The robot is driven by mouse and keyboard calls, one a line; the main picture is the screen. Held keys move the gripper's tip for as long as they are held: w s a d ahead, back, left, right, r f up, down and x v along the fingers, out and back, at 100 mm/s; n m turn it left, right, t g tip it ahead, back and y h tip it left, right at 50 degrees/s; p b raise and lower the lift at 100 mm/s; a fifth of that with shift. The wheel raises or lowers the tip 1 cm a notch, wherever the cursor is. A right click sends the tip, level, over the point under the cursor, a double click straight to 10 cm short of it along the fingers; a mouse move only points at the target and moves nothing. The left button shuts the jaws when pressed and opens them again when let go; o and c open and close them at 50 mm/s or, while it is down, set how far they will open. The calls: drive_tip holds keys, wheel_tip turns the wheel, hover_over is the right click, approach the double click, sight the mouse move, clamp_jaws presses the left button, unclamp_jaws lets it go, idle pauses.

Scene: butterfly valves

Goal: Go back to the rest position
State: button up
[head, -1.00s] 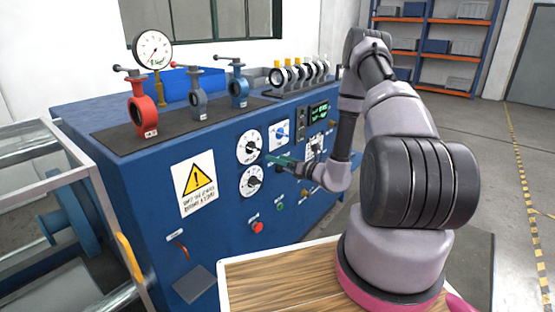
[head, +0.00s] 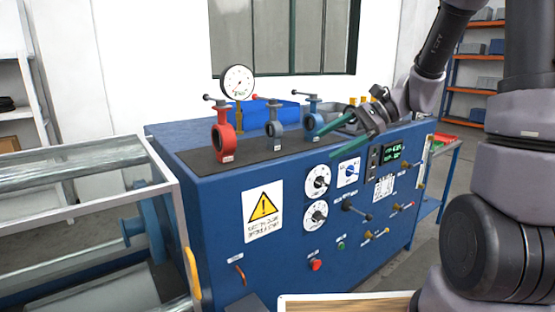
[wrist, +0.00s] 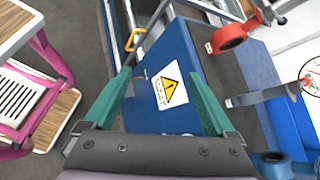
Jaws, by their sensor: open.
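My gripper (head: 326,145) is open and empty, with its green fingers spread above the front edge of the blue bench (head: 200,205). It is to the right of the blue valve (head: 312,122). The red valve (head: 223,138) and the grey-blue valve (head: 274,128) stand upright on the bench's dark mat, farther left. In the wrist view, the open fingers (wrist: 160,72) point down past the bench front with its yellow warning sign (wrist: 168,90). The red valve (wrist: 228,38) shows at upper right there. Nothing is between the fingers.
A round gauge (head: 238,82) stands behind the red valve. Dials, knobs and a red button (head: 316,265) stick out of the bench front.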

drive_tip(key=s+d+r+n+t+h, duration=0.6)
drive_tip(key=s+d+r+n+h, duration=0.2)
drive_tip(key=s+d+r+h, duration=0.1)
drive_tip(key=s+d+r, duration=0.1)
drive_tip(key=s+r, duration=0.1)
drive_tip(key=s, duration=0.1)
drive_tip(key=shift+s+d+r+t, duration=0.2)
drive_tip(key=shift+s+d+t, duration=0.15)
drive_tip(key=shift+s+t, duration=0.05)
idle(0.3)
